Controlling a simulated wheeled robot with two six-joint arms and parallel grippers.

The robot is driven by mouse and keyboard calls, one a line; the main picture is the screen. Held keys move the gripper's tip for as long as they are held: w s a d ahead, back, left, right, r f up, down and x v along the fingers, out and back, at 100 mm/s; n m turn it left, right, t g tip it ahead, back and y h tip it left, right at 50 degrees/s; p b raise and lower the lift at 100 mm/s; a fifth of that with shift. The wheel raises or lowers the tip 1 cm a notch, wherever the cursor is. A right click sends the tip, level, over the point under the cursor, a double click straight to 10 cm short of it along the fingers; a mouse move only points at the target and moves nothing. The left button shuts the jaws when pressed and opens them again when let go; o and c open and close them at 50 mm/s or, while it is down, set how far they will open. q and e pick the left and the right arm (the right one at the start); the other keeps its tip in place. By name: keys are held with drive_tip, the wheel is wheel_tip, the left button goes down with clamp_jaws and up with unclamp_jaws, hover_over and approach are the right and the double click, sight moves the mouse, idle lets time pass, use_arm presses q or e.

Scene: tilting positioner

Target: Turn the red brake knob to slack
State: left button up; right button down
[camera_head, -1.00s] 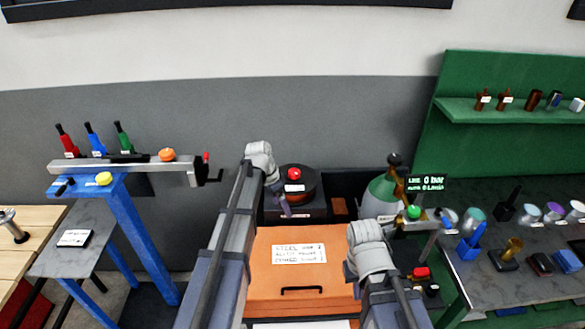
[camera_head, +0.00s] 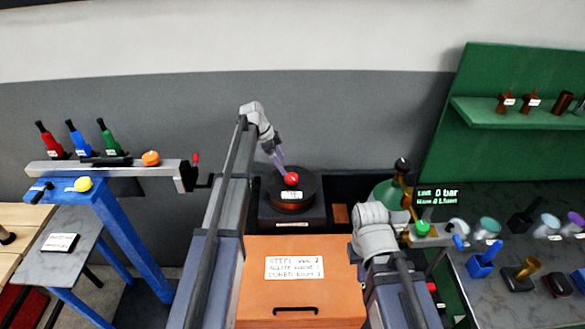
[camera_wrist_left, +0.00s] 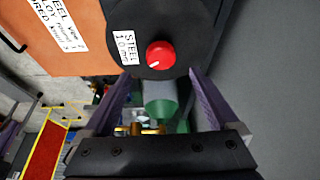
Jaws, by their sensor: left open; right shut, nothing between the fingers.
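The red brake knob (camera_head: 291,179) sits on top of a dark round drum (camera_head: 310,187) with a white label. In the left wrist view the knob (camera_wrist_left: 160,55) shows a white mark on its lower left side. My left gripper (camera_head: 279,162) is at the drum, with its purple fingers close to the knob at its upper left. In the left wrist view the left gripper (camera_wrist_left: 161,77) is open, and the knob appears just beyond and between its fingertips. I cannot tell whether they touch it. My right wrist shows near the orange cabinet, but its fingers are hidden.
The orange cabinet (camera_head: 300,295) stands in front of the drum. A green gas cylinder (camera_head: 385,192) with a brass valve and green knob (camera_head: 422,228) is to the right. A blue stand (camera_head: 120,235) with a rail is at left; a grey bench (camera_head: 505,200) is at right.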

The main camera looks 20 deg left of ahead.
sight(290, 177)
use_arm(q)
drive_tip(key=b+x, duration=0.7)
drive_tip(key=shift+w+d+f, duration=0.1)
drive_tip(key=shift+f, duration=0.25)
drive_tip(key=shift+r, duration=0.1)
drive_tip(key=c, duration=1.4)
drive_tip(key=shift+n, duration=0.3)
